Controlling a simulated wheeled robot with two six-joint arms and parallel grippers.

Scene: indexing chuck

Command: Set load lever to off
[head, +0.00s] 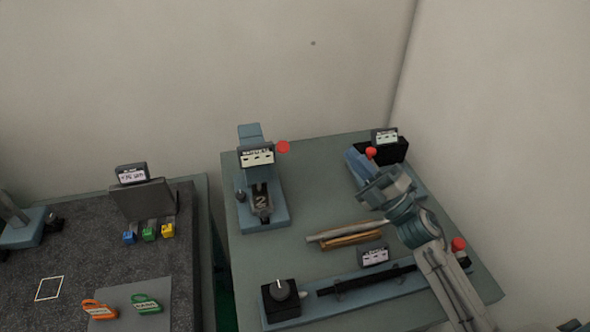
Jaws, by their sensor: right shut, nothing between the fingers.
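My right gripper (366,167) reaches in from the lower right and is shut and empty. Its fingers are at the back right of the green-grey table, close beside a red knob (370,152). The knob is in front of a black box (398,151) with a small label (385,136) on top. I cannot tell whether fingers and knob touch. The label is too small to read, so I cannot confirm that this is the load lever or its setting. My gripper and arm partly hide the lever and its base. My left gripper is not in view.
A blue-grey fixture (276,212) with a red ball (283,147) stands left on the table (303,155). Rods (345,232) lie mid-table. A long blue base in front bears a black dial (282,289); another red knob (459,244) is near my forearm. A dark bench stands left.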

